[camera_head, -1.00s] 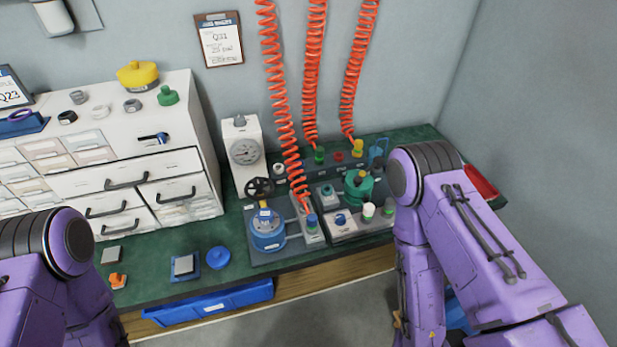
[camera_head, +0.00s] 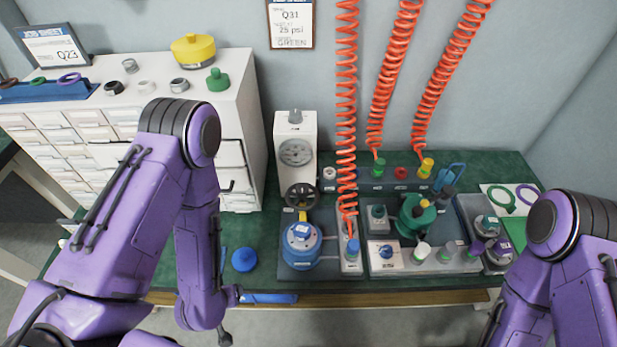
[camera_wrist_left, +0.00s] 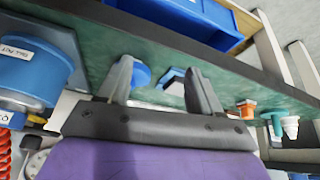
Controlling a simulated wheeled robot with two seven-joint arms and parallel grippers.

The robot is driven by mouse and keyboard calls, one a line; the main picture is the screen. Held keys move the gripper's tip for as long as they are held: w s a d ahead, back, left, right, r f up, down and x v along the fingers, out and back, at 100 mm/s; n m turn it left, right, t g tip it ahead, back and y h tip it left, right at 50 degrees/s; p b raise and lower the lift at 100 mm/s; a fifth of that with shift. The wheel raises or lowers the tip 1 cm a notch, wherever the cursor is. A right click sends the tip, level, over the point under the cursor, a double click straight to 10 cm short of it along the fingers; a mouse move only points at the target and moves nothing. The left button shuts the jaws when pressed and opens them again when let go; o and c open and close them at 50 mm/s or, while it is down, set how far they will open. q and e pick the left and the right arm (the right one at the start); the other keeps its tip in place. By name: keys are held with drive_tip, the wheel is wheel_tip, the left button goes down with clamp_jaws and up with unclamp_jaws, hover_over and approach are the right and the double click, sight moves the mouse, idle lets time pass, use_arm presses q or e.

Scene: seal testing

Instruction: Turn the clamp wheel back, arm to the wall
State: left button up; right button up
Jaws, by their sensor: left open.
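The clamp wheel is a black handwheel (camera_head: 302,196) behind the blue pot (camera_head: 302,246), in front of the white gauge box. I cannot make out its clamp arm clearly. The blue pot also shows at the left of the left wrist view (camera_wrist_left: 28,78); the wheel is not clear there. My left arm reaches down left of the pot in the head view, its gripper mostly hidden. In the left wrist view my left gripper (camera_wrist_left: 160,85) is open and empty, low by the bench's front edge, with a blue disc (camera_wrist_left: 141,75) seen beyond its fingers. My right gripper is out of view.
A white gauge box (camera_head: 296,152) stands behind the wheel. A red coiled hose (camera_head: 347,110) hangs down just right of the pot. The blue disc (camera_head: 244,259) lies left of the pot.

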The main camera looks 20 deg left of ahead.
use_arm(q)
drive_tip(key=w+b, duration=0.1)
drive_tip(key=w, duration=0.2)
drive_tip(key=w+d+m+t+h+b, duration=0.1)
drive_tip(key=w, duration=0.2)
drive_tip(key=w+d+m+t+h+b, duration=0.1)
drive_tip(key=w, duration=0.2)
drive_tip(key=shift+w+f, duration=0.1)
drive_tip(key=shift+f, duration=0.15)
drive_tip(key=w+d+r+m+t+h+b, duration=0.2)
drive_tip(key=w+r+b, duration=0.1)
drive_tip(key=w, duration=0.3)
drive_tip(key=m+t+h+b, duration=0.3)
drive_tip(key=m+h+b, duration=0.1)
drive_tip(key=m, duration=0.3)
approach(300, 190)
drive_tip(key=x, duration=1.1)
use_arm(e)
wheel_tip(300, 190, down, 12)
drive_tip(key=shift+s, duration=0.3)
